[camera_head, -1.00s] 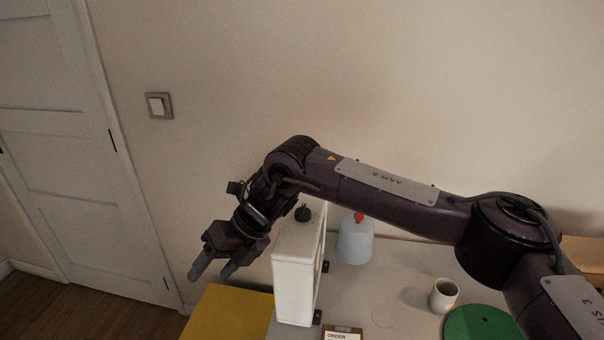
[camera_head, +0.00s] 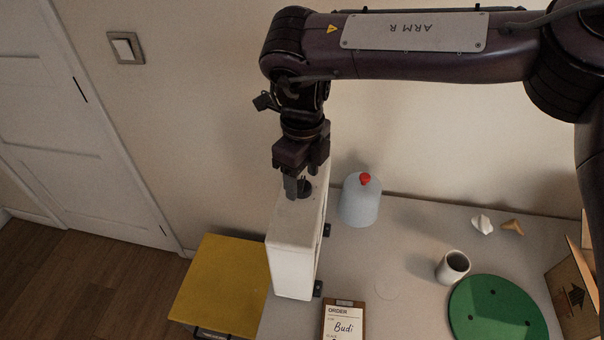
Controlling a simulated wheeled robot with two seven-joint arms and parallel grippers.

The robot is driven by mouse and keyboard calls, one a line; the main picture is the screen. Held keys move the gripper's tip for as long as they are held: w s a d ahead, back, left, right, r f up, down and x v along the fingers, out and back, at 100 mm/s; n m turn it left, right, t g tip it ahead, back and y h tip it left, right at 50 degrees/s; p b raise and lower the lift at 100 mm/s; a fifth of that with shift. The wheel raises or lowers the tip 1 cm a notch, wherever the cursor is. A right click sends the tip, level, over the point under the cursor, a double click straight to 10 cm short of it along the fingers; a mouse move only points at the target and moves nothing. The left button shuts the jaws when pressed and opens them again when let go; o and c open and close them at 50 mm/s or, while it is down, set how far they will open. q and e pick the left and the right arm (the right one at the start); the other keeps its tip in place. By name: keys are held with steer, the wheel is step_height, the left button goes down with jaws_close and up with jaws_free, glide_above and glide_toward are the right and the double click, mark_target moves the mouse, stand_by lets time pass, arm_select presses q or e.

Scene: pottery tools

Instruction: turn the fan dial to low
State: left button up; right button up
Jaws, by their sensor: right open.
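The fan is a white upright box-shaped unit (camera_head: 293,262) standing on the left part of the table. Its small dark dial (camera_head: 304,190) sits on the top face near the back. My right gripper (camera_head: 298,190) points down over the top of the unit, with its fingers at the dial. The jaws are open, and the fingers partly hide the dial. I cannot tell whether the fingers touch it or what setting it is at. My left gripper is not in view.
A pale blue jug with a red cap (camera_head: 360,203) stands right of the fan. A cup (camera_head: 453,267), a green disc (camera_head: 497,314), a cardboard box (camera_head: 572,300) and a clipboard (camera_head: 343,318) lie further right and front. A yellow-topped surface (camera_head: 222,285) is at left.

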steer(key=shift+f, duration=0.7)
steer(key=c, duration=1)
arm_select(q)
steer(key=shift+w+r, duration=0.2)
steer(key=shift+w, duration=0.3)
